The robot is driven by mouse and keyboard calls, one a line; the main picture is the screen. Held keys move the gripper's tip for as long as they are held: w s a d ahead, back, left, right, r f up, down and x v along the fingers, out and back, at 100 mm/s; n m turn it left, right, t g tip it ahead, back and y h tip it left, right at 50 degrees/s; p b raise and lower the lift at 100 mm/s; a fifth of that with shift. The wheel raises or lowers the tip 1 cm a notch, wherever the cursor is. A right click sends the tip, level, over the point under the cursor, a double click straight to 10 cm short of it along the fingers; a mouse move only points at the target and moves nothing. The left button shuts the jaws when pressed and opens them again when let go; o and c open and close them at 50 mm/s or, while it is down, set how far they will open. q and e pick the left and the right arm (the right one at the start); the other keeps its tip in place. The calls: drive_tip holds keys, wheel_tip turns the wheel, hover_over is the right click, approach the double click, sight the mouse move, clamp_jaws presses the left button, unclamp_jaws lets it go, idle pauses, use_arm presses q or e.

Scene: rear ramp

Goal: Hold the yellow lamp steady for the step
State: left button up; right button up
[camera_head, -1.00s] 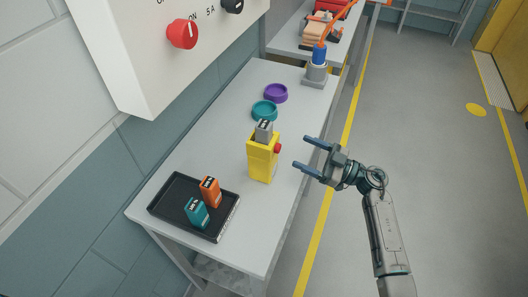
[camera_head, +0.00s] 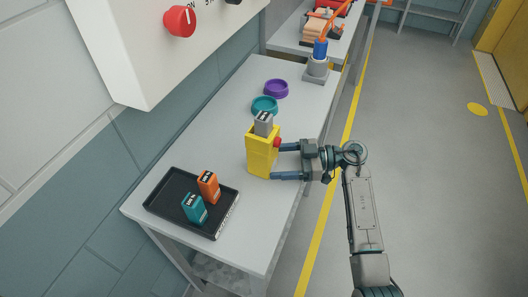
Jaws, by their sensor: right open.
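The yellow lamp (camera_head: 261,156) stands upright on the grey table, with a grey block (camera_head: 264,123) sticking out of its top and a red knob (camera_head: 277,142) on its right side. My right gripper (camera_head: 278,161) is open, its two fingers pointing left at the lamp's right side. The upper fingertip is close to the red knob and the lower one is by the lamp's lower right edge. I cannot tell whether either fingertip touches the lamp. My left gripper is not in view.
A black tray (camera_head: 165,211) at the near end of the table (camera_head: 213,139) holds an orange block (camera_head: 209,187) and a teal block (camera_head: 194,208). A teal bowl (camera_head: 264,106) and a purple bowl (camera_head: 276,89) sit behind the lamp. A white panel with a red knob (camera_head: 180,21) overhangs the left.

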drive_tip(key=shift+a+f+p, duration=0.1)
drive_tip(key=shift+a+p, duration=0.45)
drive_tip(key=shift+a, duration=1.15)
clamp_jaws()
drive_tip(key=c, duration=1.5)
unclamp_jaws()
drive_tip(key=o, duration=1.5)
